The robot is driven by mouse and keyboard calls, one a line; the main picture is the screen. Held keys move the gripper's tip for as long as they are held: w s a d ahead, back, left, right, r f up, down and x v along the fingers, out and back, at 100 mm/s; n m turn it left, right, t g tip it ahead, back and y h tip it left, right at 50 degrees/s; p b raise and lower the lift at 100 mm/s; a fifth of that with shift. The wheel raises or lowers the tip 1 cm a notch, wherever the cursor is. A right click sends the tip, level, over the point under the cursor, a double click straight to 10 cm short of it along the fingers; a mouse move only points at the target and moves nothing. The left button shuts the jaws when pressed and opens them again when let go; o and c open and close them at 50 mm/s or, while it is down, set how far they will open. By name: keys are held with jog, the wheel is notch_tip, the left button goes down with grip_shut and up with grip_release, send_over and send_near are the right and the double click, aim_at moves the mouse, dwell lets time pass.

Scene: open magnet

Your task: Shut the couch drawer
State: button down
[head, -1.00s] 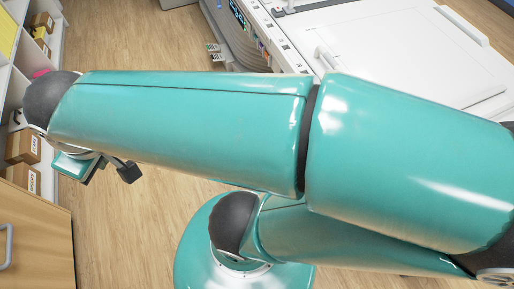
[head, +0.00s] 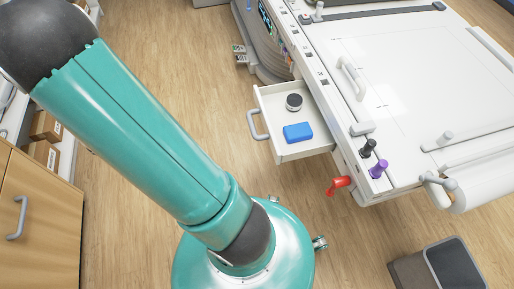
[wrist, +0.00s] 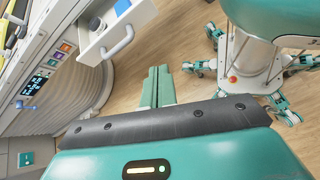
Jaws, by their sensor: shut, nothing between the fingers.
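The couch drawer (head: 316,113) stands pulled out from the side of the white couch (head: 400,75) in the head view. It has a grey handle (head: 253,125) on its front and holds a round dark-topped jar (head: 294,102) and a blue box (head: 298,133). In the wrist view the drawer (wrist: 97,48) shows at the upper left, with its handle (wrist: 120,46) facing my gripper. My gripper (wrist: 158,72) is shut and empty, apart from the drawer. The head view does not show my gripper.
A grey bin (head: 410,272) stands at lower right. A wooden cabinet (head: 40,235) is at left. The floor before the drawer is open.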

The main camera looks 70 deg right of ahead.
aim_at(320, 143)
jog(key=s+d+f+n+g+h, duration=0.4)
jog(key=s+d+f+g, duration=0.25)
jog(key=s+f, duration=0.5)
jog(key=shift+t, duration=0.35)
jog(key=x, duration=0.4)
jog(key=f+x, duration=0.1)
jog(key=x, duration=0.3)
jog(key=d+x, duration=0.1)
jog(key=x, duration=0.3)
jog(key=shift+w+d+f, duration=0.1)
jog(key=shift+f, duration=0.2)
jog(key=x, duration=2.1)
